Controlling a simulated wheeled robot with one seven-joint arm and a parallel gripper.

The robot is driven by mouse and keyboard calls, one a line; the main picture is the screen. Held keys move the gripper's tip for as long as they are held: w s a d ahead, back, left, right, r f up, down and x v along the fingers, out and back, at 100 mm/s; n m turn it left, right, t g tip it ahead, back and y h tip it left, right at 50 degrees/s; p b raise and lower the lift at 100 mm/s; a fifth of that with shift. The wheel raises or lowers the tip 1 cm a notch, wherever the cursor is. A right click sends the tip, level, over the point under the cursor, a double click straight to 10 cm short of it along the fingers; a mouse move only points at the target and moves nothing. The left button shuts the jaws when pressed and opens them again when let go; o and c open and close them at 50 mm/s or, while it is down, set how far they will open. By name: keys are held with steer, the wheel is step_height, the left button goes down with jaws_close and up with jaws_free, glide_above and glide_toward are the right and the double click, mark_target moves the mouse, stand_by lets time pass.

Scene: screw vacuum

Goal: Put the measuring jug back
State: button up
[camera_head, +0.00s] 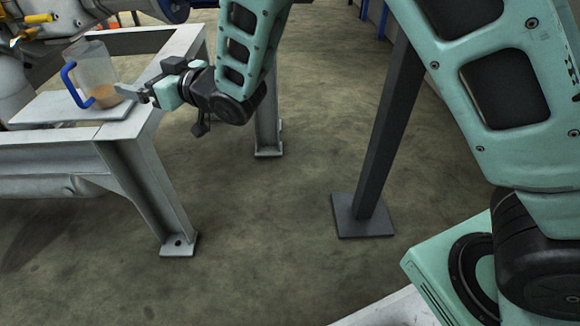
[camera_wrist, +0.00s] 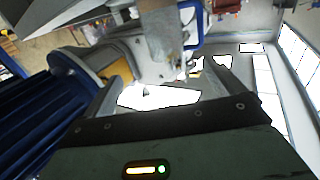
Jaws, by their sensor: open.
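The measuring jug (camera_head: 93,68) is clear, with a blue handle and something brown in its bottom. It stands upright on a pale board (camera_head: 62,108) at the left in the head view. My gripper (camera_head: 130,91) is just right of the jug's lower part, pointing at it. In the wrist view the jug (camera_wrist: 161,35) is at the top, with its blue handle to the right. The fingers of my gripper (camera_wrist: 163,75) are spread apart with nothing held between them. Whether a fingertip touches the jug cannot be told.
The board lies on a grey steel frame (camera_head: 178,47) whose leg (camera_head: 150,185) reaches the floor. A dark post (camera_head: 385,130) stands right of the frame. Machinery with yellow parts (camera_head: 38,18) is behind the jug. The floor between frame and post is clear.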

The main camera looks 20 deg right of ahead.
steer(key=s+d+f+g+h, duration=0.1)
steer(key=s+d+g+h, duration=0.2)
steer(key=s, duration=0.9)
steer(key=s+d+f+g+h, duration=0.2)
steer(key=s+d+g+h, duration=0.2)
steer(key=s+d, duration=0.5)
steer(key=s+d+f+g+h, duration=0.2)
steer(key=s+d+g+h, duration=0.2)
steer(key=s, duration=1.1)
steer(key=shift+d+f+m+g, duration=0.2)
steer(key=shift+d+m+g, duration=0.2)
steer(key=shift+d+g, duration=0.7)
steer(key=shift+d+r, duration=0.1)
step_height(320, 180, up, 51)
steer(key=p, duration=5.1)
